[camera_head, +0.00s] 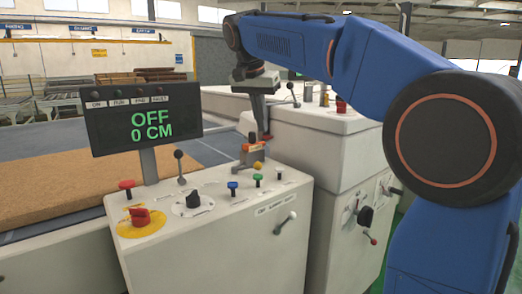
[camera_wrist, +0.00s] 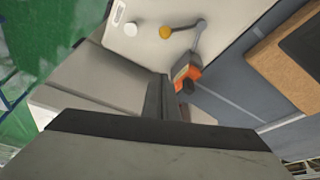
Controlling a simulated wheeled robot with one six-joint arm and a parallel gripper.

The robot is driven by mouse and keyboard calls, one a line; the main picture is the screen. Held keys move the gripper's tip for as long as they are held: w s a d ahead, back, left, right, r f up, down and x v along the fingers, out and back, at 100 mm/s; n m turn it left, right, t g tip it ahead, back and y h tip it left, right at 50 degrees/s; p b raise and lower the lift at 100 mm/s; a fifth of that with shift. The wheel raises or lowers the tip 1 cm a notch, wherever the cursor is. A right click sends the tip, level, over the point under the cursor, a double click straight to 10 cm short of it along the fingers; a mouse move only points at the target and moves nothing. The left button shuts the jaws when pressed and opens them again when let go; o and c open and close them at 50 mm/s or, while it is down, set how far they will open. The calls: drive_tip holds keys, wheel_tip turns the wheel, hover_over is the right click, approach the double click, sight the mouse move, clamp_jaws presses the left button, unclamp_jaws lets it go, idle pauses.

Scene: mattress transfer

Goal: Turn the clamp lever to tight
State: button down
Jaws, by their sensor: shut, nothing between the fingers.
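My gripper (camera_head: 265,137) points down over the back of the white control cabinet, with its fingers together and nothing held. In the wrist view its closed fingers (camera_wrist: 167,95) are beside a small orange and grey fitting (camera_wrist: 187,72), slightly to its left; I cannot tell whether they touch. This fitting also shows in the head view (camera_head: 252,150). A grey bent bar and a yellow knob (camera_wrist: 165,33) lie close to it. I cannot tell for certain which is the clamp lever.
A display (camera_head: 142,119) reads OFF, 0 CM. The cabinet top (camera_head: 217,210) carries a red switch, a black dial, coloured buttons and a black-knobbed lever. A second white cabinet (camera_head: 330,150) stands to the right. A brown mattress (camera_head: 55,185) lies at left.

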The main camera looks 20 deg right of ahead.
drive_tip(key=x, duration=1)
drive_tip(key=shift+s+a+f, duration=0.1)
drive_tip(key=shift+s+a, duration=0.75)
drive_tip(key=shift+s+a+f, duration=0.25)
drive_tip(key=shift+s+a, duration=0.25)
drive_tip(key=shift+s, duration=0.05)
